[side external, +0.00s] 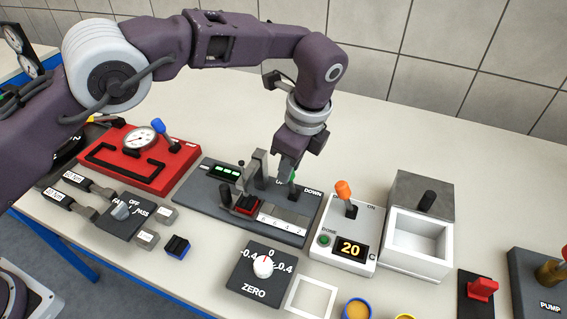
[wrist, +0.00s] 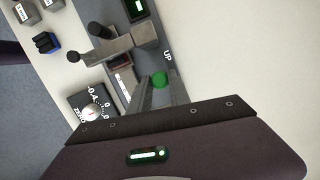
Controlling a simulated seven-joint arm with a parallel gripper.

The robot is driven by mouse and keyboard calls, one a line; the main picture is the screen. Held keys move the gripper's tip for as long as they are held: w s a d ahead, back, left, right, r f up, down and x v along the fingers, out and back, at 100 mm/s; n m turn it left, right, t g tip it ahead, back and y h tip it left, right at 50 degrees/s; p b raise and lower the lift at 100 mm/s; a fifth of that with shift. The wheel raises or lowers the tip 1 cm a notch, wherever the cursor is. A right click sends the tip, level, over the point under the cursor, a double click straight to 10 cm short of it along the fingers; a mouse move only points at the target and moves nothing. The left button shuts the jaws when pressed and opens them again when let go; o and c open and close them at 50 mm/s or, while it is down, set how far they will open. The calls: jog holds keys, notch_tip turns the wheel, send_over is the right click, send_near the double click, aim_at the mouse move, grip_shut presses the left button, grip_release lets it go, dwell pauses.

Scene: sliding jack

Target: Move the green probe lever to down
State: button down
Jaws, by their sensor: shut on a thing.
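The green probe lever's knob (side external: 293,177) shows as a small green patch at my fingertips, on the dark grey jack panel (side external: 205,178). In the wrist view its round green knob (wrist: 160,80) sits between the two fingers, beside the UP label (wrist: 168,55). My gripper (side external: 287,172) points down over the panel and is shut on the knob. It also shows in the wrist view (wrist: 160,93). In the side view the DOWN label (side external: 312,191) lies right of the fingers. The lever's shaft is mostly hidden by my gripper, so I cannot tell its exact tilt.
A grey upright post (side external: 259,168) stands close left of my gripper. An orange-tipped switch (side external: 345,190) stands on the white box to the right. A red panel with a gauge (side external: 140,138) is at left. The bench behind the panel is clear.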

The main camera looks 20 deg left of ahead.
jog(key=shift+d, duration=0.15)
jog(key=c, duration=1.2)
grip_release()
jog(key=shift+r, duration=0.1)
jog(key=v, duration=0.7)
jog(key=shift+d, duration=0.1)
jog(key=shift+c, duration=0.5)
